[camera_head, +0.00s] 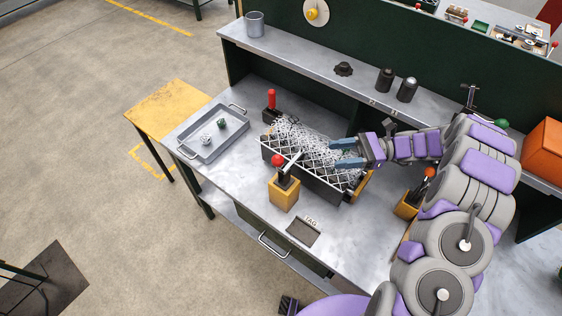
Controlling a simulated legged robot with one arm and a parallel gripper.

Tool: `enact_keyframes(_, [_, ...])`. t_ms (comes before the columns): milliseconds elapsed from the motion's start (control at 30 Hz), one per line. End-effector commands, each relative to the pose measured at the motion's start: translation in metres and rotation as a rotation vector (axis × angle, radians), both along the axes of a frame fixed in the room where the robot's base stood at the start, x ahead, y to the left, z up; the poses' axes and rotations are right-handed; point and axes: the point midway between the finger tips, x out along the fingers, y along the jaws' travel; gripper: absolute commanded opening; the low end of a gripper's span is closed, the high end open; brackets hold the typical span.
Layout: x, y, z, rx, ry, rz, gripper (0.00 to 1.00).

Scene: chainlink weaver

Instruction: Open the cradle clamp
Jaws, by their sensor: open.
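A dark cradle (321,187) stands on the grey workbench and holds a piece of silver chainlink mesh (301,149). A lever with a red ball knob (277,160) rises from a yellow block (284,196) at the cradle's front left. A second red-handled lever (270,99) stands upright at its back left corner. I cannot tell which of these is the cradle clamp. My gripper (339,153) comes in from the right with its two blue-grey fingers apart. It is over the right part of the mesh and holds nothing visible. Contact with the mesh cannot be told.
A grey tray (187,148) with two small objects sits at left. A TAG plate (303,233) lies in front. A raised shelf (308,62) with dark parts runs behind.

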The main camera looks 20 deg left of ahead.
Motion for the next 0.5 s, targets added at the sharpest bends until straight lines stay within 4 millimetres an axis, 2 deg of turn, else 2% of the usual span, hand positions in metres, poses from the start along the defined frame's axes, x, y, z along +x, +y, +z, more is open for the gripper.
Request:
enact_keyframes(167, [-0.007,0.019,0.000,-0.002,0.001,0.002,0.58])
enact_keyframes(500, [-0.033,0.078,-0.001,-0.002,0.000,0.003,0.58])
